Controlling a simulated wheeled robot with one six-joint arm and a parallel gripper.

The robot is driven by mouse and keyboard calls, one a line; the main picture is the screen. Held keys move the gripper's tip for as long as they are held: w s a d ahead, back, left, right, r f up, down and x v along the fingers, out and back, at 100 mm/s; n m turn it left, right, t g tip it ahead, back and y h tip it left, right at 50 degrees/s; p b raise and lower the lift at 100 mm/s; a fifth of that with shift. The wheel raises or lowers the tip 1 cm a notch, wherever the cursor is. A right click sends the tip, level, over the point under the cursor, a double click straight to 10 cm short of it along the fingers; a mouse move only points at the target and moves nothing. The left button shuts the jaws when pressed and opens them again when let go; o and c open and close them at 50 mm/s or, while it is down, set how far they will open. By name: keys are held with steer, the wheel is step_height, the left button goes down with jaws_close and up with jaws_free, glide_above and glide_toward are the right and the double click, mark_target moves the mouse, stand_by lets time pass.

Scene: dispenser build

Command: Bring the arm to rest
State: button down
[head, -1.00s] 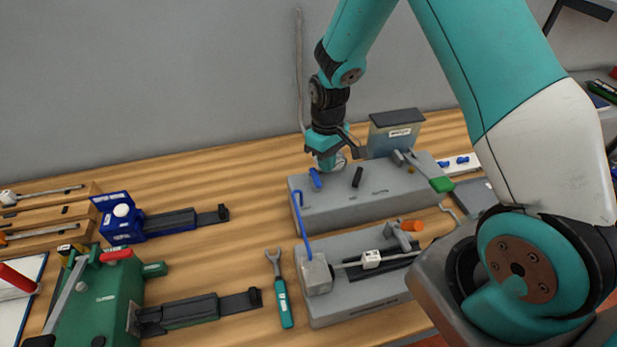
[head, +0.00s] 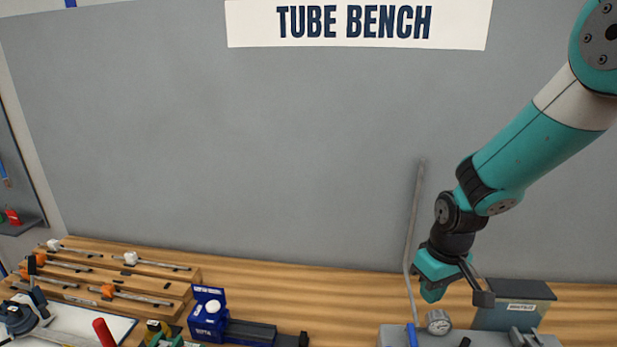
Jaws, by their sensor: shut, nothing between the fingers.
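My arm comes in from the upper right of the head view and bends down over the right part of the bench. My gripper (head: 462,294) hangs above the grey fixture block (head: 395,336), near a round gauge (head: 438,322). Its dark fingers point down and to the right, in front of the dark box (head: 512,305) with a white label. The gripper is shut with nothing in it. In this view I cannot tell whether it touches the box.
A thin grey tube (head: 416,220) stands upright by the wall just left of my gripper. A blue device (head: 208,315) and wooden racks with rods (head: 110,270) are at the left. A sign (head: 357,22) reads "TUBE BENCH".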

steer(key=s+a+r+n+y+b, duration=0.1)
steer(key=s+a+r+b, duration=0.1)
steer(key=s, duration=0.5)
steer(key=s+a+r+n+y+b, duration=0.1)
steer(key=s+a+r+b, duration=0.2)
steer(key=s+a, duration=0.2)
steer(key=s+a+r+n+y+b, duration=0.1)
steer(key=s+a+r+b, duration=0.1)
steer(key=s, duration=0.8)
steer(key=shift+a+r+b, duration=0.25)
steer(key=shift+a+b, duration=0.35)
steer(key=shift+a, duration=0.4)
steer(key=shift+d, duration=0.1)
